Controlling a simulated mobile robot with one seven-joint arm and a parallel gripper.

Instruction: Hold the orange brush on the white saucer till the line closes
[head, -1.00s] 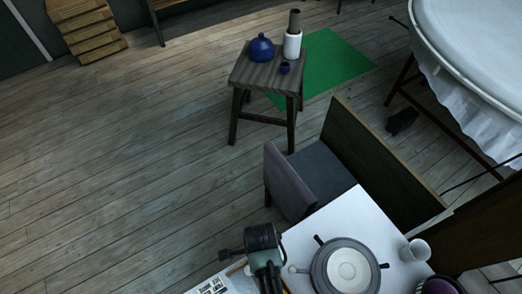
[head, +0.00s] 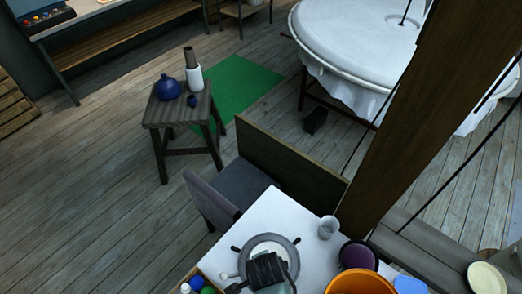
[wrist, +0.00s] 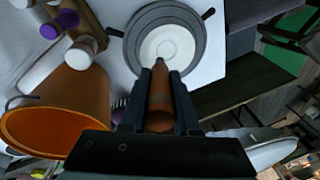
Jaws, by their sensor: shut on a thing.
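The white saucer (wrist: 176,34) sits on a round grey wheel (wrist: 137,42) on the white table. A faint ring shows near the saucer's middle in the wrist view. My gripper (wrist: 160,73) is shut on the orange brush (wrist: 160,100), which points at the saucer. The brush tip overlaps the saucer's near side in the picture; I cannot tell whether it touches. In the head view my gripper (head: 264,270) is over the wheel and hides much of the saucer (head: 264,243); the brush cannot be made out there.
An orange bucket (head: 358,284), a purple-topped pot (head: 360,255) and a white cup (head: 327,228) stand to the wheel's right in the head view. A wooden post (head: 432,110) rises beyond.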

